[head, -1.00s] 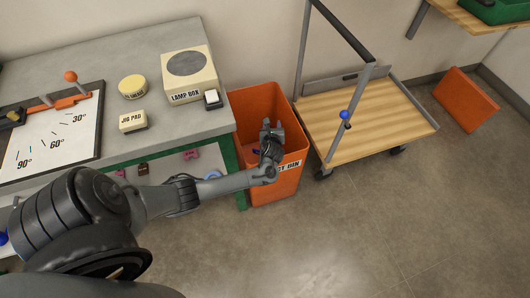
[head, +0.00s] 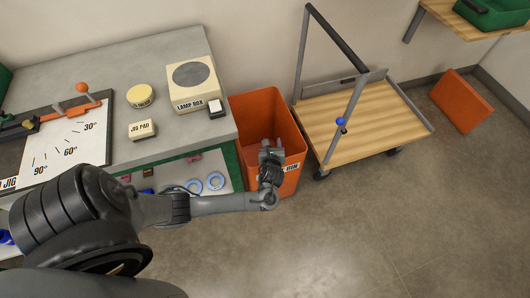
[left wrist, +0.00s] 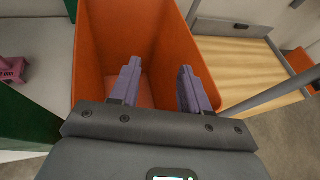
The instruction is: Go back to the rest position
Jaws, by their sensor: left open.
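My left gripper (head: 271,149) is at the front rim of the orange bin (head: 263,104) in the head view, with the arm reaching in from the left. In the left wrist view, its two purple-grey fingers (left wrist: 158,88) are apart with nothing between them, and the bin's orange wall and floor (left wrist: 146,40) lie beyond them. The part of the bin floor that shows looks empty. The label on the bin's front is partly hidden by my gripper. My right gripper is not in view.
A wooden cart (head: 360,125) stands right of the bin. Floor in front is clear.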

